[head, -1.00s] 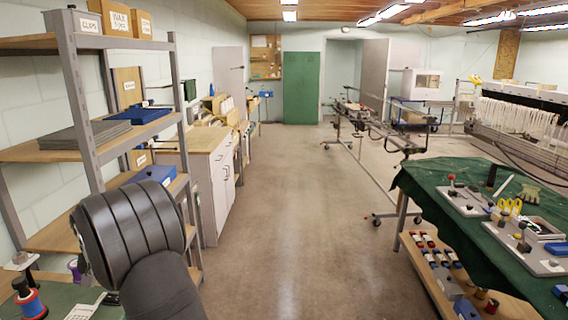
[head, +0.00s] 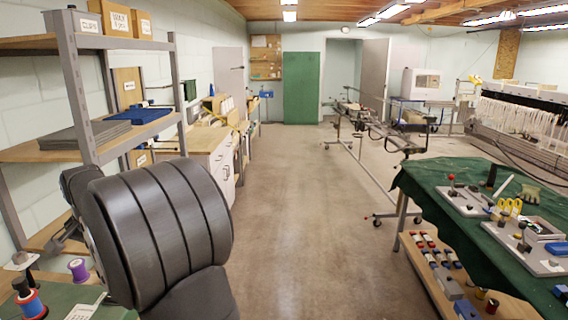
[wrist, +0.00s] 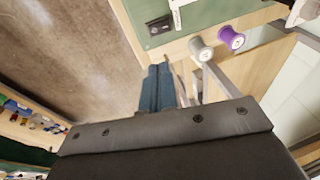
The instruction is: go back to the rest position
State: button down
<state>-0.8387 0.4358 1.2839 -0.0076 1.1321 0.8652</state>
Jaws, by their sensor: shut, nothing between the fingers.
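My gripper shows in the wrist view (wrist: 157,88) with its two blue-grey fingers side by side and shut, nothing between them. The fingers hang apart from the things beyond them. Past the fingertips are a silver-grey spool (wrist: 201,50) and a purple spool (wrist: 231,38) by the edge of a green mat (wrist: 215,14). In the head view my dark arm fills the lower left and covers part of the shelf. The fingers cannot be made out clearly there.
In the head view a shelf rack (head: 85,110) with boxes stands at left, close to my arm. The purple spool (head: 78,270) and a red-and-blue spool (head: 31,304) are at lower left. A green-covered table (head: 440,190) with boards is at right. The middle floor is clear.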

jog(key=shift+x, duration=1.95)
notch_tip(320, 180, up, 5)
jog(key=w+f+n, duration=0.1)
jog(key=f+n, duration=0.1)
jog(key=f, duration=0.1)
jog(key=w+a+f+n+h, duration=0.1)
jog(key=f+n, duration=0.1)
jog(key=f, duration=0.1)
jog(key=a+f+n+g, duration=0.1)
jog(key=f+n, duration=0.1)
jog(key=f, duration=0.2)
jog(key=shift+w+f+h, duration=0.15)
jog(key=shift+w+h, duration=0.15)
jog(key=shift+w, duration=0.1)
jog(key=shift+f, duration=0.75)
